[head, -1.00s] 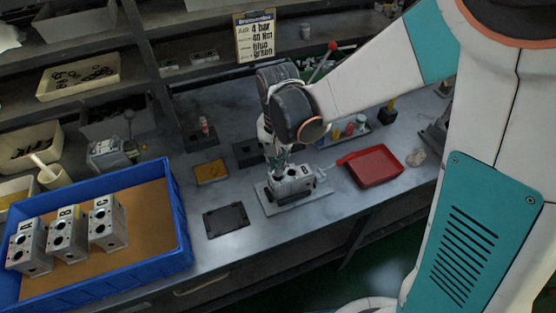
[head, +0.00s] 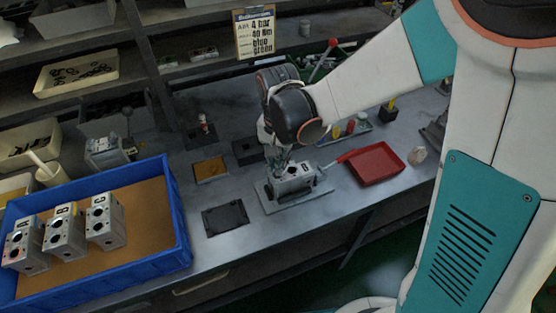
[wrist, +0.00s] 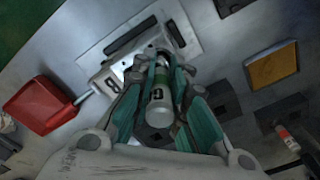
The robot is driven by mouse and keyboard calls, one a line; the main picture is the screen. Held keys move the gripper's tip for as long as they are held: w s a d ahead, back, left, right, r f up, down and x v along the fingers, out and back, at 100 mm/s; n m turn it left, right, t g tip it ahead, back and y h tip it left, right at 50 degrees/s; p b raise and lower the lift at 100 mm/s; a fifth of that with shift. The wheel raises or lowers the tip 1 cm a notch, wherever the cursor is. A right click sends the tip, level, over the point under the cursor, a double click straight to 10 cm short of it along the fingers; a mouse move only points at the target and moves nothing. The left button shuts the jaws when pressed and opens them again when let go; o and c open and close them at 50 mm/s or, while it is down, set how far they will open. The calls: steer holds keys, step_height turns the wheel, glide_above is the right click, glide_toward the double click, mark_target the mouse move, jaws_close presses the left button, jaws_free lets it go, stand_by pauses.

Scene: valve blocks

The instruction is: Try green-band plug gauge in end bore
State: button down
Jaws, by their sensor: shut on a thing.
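My gripper (wrist: 160,85) is shut on the green-band plug gauge (wrist: 160,108), a grey cylinder with a green band and a dark G mark. In the wrist view the gauge's far end points at the valve block (wrist: 112,76). Whether the tip is inside the end bore cannot be told, as the fingers hide it. The block is grey and sits on a light fixture plate (wrist: 187,32). In the head view my gripper (head: 278,158) is at the block's (head: 294,182) upper left side, and the gauge is hard to make out there.
A red tray (head: 376,164) lies just right of the block. A dark flat pad (head: 225,218) and a yellow-brown pad (head: 210,170) lie left of it. A blue crate (head: 182,215) holds 3 other blocks. A rack with coloured pieces (head: 350,128) stands behind.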

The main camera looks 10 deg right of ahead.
steer(key=shift+f+b, duration=0.95)
steer(key=shift+f, duration=0.25)
steer(key=shift+r, duration=0.15)
stand_by(1.2)
steer(key=shift+r+p, duration=2.55)
steer(key=shift+r, duration=0.95)
